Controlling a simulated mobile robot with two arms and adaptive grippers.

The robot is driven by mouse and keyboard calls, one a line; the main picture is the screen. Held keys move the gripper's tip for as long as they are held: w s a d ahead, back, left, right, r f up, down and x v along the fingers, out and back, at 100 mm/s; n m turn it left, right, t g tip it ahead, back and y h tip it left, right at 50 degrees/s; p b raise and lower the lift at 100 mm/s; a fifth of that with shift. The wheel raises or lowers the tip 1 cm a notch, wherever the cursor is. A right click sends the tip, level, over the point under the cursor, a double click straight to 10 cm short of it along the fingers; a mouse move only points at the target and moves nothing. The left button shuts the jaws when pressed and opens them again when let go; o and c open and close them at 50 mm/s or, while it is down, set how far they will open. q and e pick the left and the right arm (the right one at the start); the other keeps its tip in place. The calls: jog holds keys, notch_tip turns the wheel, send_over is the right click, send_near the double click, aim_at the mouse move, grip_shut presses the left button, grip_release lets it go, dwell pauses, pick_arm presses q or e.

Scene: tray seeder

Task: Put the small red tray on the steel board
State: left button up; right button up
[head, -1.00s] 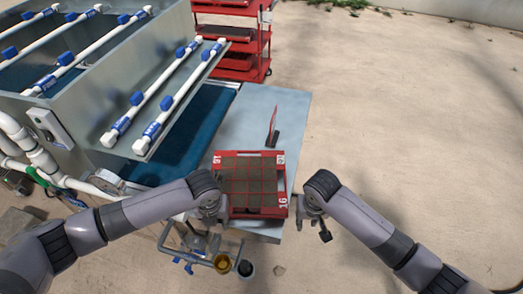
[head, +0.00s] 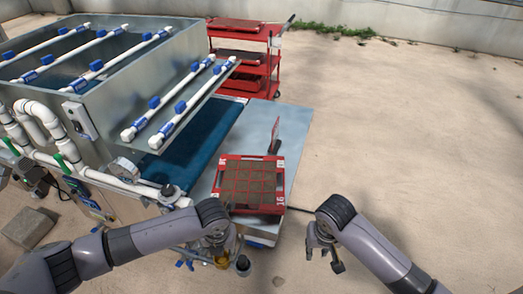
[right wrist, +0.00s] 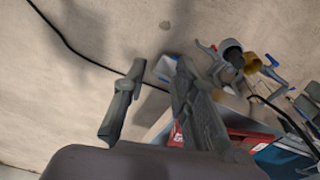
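The small red tray (head: 221,177), with dark soil-filled cells, lies flat on the steel board (head: 292,122) near its front end. Part of it shows at the lower right in the right wrist view (right wrist: 243,139). My left gripper (head: 218,248) is below and left of the tray in the head view, apart from it; its fingers blend with fittings behind, so its opening is unclear. My right gripper (head: 323,262) is right of and below the tray, clear of it. In the right wrist view its two fingers (right wrist: 157,108) are spread with nothing between them.
A blue belt (head: 205,140) of the seeding machine (head: 150,85) lies left of the board. A red cart (head: 258,62) with trays stands at the back. Open floor lies to the right.

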notch_tip(320, 180, up, 9)
jog(key=shift+s, duration=0.3)
jog(key=shift+a, duration=0.1)
